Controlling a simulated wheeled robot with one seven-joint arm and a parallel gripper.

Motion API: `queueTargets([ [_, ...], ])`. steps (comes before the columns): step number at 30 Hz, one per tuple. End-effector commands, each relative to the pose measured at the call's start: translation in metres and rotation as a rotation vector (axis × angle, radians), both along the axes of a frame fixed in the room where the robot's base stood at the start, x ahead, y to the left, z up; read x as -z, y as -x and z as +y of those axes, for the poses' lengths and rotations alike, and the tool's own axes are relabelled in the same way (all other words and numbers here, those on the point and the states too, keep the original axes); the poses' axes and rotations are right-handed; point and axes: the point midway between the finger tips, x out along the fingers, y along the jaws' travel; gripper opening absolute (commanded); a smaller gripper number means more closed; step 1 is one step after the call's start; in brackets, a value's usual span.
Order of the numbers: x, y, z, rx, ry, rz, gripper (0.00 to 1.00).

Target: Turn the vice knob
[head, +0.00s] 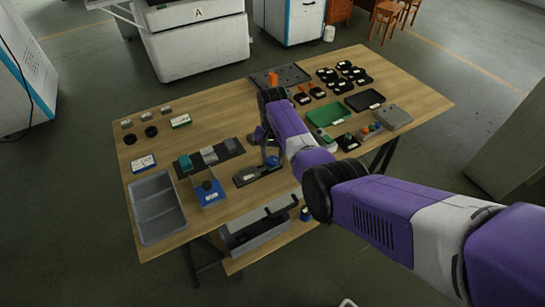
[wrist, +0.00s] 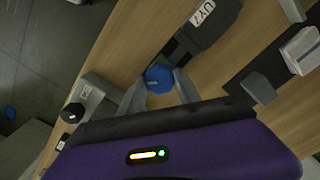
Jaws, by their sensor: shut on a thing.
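The vice (head: 256,175) is a dark, low fixture with a pale label near the front middle of the wooden table. Its blue knob (head: 272,160) sits at its right end. In the wrist view the blue faceted knob (wrist: 158,77) lies between the two grey fingers of my gripper (wrist: 159,90). The grey vice body with a "UY7" label (wrist: 201,18) shows just above it there. My gripper is shut on the knob. In the head view my purple arm comes in from the right, and the fingertips are largely hidden.
A grey divided tray (head: 157,237) and a blue block (head: 208,202) stand left of the vice. Green and black trays (head: 329,115) lie to the right. Bare wood (head: 215,125) shows behind the vice.

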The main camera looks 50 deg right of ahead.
Motion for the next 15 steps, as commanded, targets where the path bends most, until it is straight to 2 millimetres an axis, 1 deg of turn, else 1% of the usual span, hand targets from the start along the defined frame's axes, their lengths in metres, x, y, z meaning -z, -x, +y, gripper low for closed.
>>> queueTargets([
  [7, -0.0007, -0.0002, 0.0001, 0.155, -0.001, 0.001, 0.0],
  [15, -0.0009, -0.0003, 0.0, 0.239, -0.001, 0.001, 0.0],
])
